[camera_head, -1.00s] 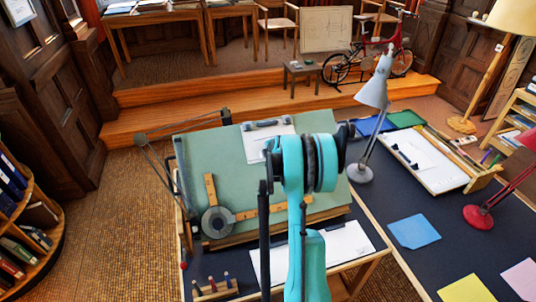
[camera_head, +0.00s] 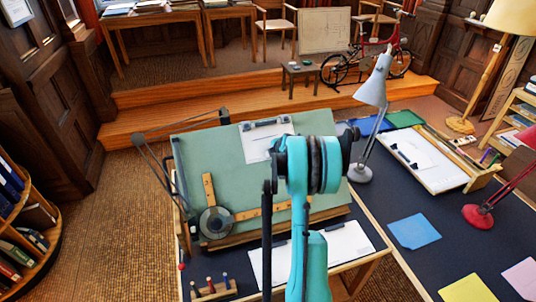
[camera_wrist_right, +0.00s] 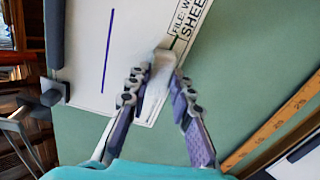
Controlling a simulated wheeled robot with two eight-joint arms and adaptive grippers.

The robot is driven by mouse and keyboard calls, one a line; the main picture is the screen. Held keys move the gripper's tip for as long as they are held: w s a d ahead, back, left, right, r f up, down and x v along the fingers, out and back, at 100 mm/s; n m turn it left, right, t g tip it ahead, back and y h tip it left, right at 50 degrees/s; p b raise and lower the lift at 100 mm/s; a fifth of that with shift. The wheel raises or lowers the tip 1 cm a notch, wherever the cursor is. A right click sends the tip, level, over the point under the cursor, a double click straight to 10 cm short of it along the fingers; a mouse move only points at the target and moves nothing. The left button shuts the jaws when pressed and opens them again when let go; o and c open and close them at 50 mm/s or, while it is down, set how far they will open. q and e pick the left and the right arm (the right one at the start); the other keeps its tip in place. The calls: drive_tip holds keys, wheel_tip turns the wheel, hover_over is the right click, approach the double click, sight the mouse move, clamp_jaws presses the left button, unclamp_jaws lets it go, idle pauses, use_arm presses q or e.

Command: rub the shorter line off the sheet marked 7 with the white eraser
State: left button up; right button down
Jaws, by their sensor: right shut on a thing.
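In the right wrist view, my right gripper (camera_wrist_right: 165,72) is shut on the white eraser (camera_wrist_right: 158,78), which is over the lower edge of a white sheet (camera_wrist_right: 135,30). In the head view the clipped sheet (camera_head: 253,147) lies high on the green drafting board (camera_head: 190,155); my teal right arm hides the gripper. My left gripper is not in view.
A grey lamp (camera_head: 373,92) stands right of the board. Another clipped sheet (camera_head: 425,160) lies on a tray at the right, and a white sheet (camera_head: 345,243) lies below the board. A drafting arm with a wooden ruler (camera_head: 245,215) crosses the board's lower part.

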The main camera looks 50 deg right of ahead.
drive_tip(key=shift+s+d+f+b, duration=0.1)
drive_tip(key=shift+s+d+b, duration=0.1)
drive_tip(key=shift+s+d, duration=0.4)
drive_tip(key=shift+s+d+f+b, duration=0.15)
drive_tip(key=shift+s+d, duration=0.2)
drive_tip(key=shift+d, duration=0.4)
drive_tip(key=shift+s+d+f+b, duration=0.1)
drive_tip(key=shift+s+d+b, duration=0.1)
drive_tip(key=shift+s+d, duration=0.4)
drive_tip(key=shift+w+a+r+b, duration=0.15)
drive_tip(key=shift+w+a, duration=0.7)
drive_tip(key=shift+a, duration=0.25)
drive_tip(key=shift+w+a+r+b, duration=0.1)
drive_tip(key=shift+w+a+b, duration=0.05)
drive_tip(key=shift+w+a, duration=0.8)
drive_tip(key=shift+w+a+r+b, duration=0.15)
drive_tip(key=shift+w+a, duration=0.6)
drive_tip(key=shift+a, duration=0.45)
drive_tip(key=shift+s+d+f+b, duration=0.1)
drive_tip(key=shift+s+d+b, duration=0.15)
drive_tip(key=shift+s+d, duration=0.75)
drive_tip(key=shift+s+d+f+b, duration=0.2)
drive_tip(key=shift+s+d, duration=0.45)
drive_tip(key=shift+d, duration=0.6)
drive_tip(key=shift+s+d+f+b, duration=0.1)
drive_tip(key=shift+s+d+b, duration=0.15)
drive_tip(key=shift+s+d, duration=0.75)
drive_tip(key=shift+w+d, duration=0.15)
drive_tip(key=shift+w, duration=0.05)
drive_tip(key=shift+r, duration=0.1)
